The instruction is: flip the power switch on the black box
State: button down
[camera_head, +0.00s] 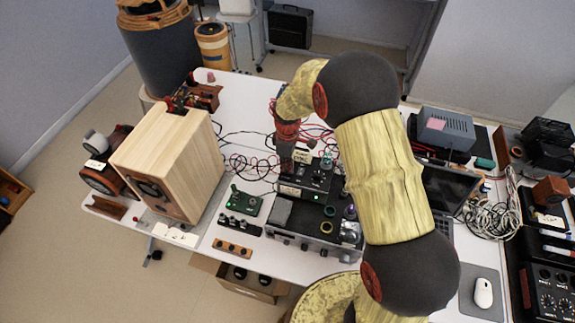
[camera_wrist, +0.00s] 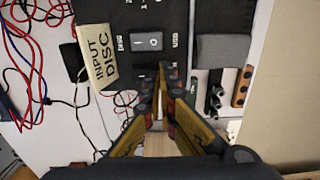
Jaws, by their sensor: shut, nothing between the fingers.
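The black box (camera_head: 318,178) stands on top of other equipment near the middle of the white table, below my arm in the head view. In the wrist view its dark panel (camera_wrist: 189,14) fills the top middle. A grey rocker switch (camera_wrist: 146,41) with white marks sits on this panel. My gripper (camera_wrist: 162,80) is shut and empty, its fingertips just below the switch in the wrist view. I cannot tell whether they touch the panel. In the head view my gripper (camera_head: 287,165) is at the box's left side, partly hard to make out.
A cream "INPUT DISC" tag (camera_wrist: 97,58) is beside the switch. Red and black cables (camera_head: 247,163) lie left of the box. A wooden speaker (camera_head: 170,162) stands at the table's left. A green circuit board (camera_head: 240,201) and a laptop (camera_head: 447,190) flank the equipment.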

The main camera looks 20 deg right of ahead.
jog(key=shift+s+a+f, duration=0.1)
jog(key=shift+s+f, duration=0.05)
jog(key=shift+f, duration=0.3)
jog(key=shift+w+d+r, duration=0.35)
jog(key=shift+w+d, duration=0.1)
jog(key=shift+w, duration=0.2)
notch_tip(320, 180, up, 14)
jog(key=s+a+p, duration=0.1)
jog(key=p, duration=0.1)
jog(key=shift+s, duration=0.3)
jog(key=shift+f, duration=0.1)
dwell(0.5)
